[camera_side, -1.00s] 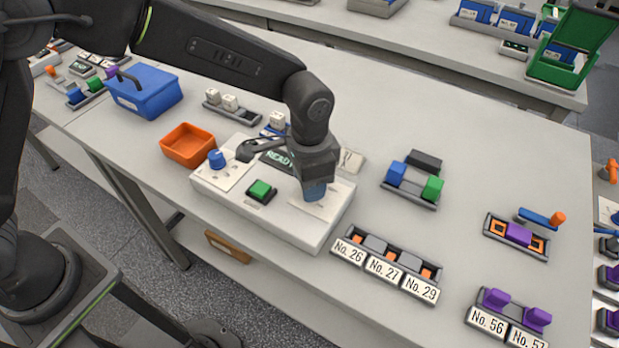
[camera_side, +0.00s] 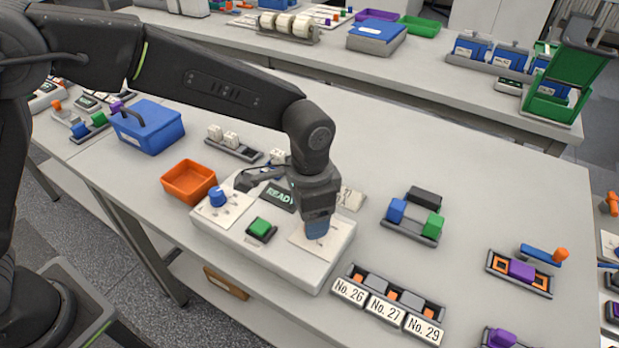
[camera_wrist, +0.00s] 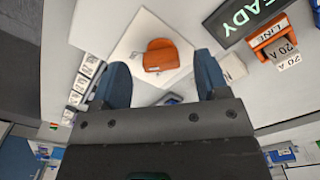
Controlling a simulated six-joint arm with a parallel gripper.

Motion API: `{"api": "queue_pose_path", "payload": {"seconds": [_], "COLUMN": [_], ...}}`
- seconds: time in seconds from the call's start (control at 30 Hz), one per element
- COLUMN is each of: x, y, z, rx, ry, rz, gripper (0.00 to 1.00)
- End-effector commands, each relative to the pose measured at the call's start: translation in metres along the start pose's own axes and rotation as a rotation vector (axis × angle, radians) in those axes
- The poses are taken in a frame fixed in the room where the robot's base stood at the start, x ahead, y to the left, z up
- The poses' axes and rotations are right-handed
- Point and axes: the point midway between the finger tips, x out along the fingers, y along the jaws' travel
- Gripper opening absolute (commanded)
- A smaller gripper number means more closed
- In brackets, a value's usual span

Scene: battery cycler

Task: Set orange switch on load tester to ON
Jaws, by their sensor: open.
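The load tester is a white box (camera_side: 265,258) on the bench, with a blue knob (camera_side: 217,196), a green button (camera_side: 260,227) and a READY display (camera_side: 281,194). The orange switch (camera_wrist: 165,55) sits on a pale square plate in the wrist view. My gripper (camera_side: 317,232) points down over the plate at the tester's right end. In the wrist view its two blue fingers are open and empty, with the switch between and just beyond their tips. The side view hides the switch behind my gripper. I cannot tell whether the fingers touch it.
An orange tray (camera_side: 189,183) and a blue box (camera_side: 147,127) stand to the left. A block row labelled No. 26, No. 27 and No. 29 (camera_side: 388,305) lies in front at right. Blue and green blocks in a rack (camera_side: 413,222) stand right.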

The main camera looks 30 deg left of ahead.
Motion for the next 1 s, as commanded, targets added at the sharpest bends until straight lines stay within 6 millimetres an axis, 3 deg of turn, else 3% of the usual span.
{"api": "queue_pose_path", "payload": {"seconds": [0.3, 0.5, 0.7, 1.0], "x": [-0.073, -0.105, -0.118, -0.119], "y": [0.000, 0.000, 0.000, 0.000], "z": [-0.001, -0.001, 0.000, 0.000], "rx": [0.001, 0.001, 0.001, 0.001], "ry": [0.007, 0.004, 0.002, 0.002], "rz": [-0.001, -0.001, -0.001, 0.000], "gripper": [0.68, 0.68, 0.68, 0.68]}}
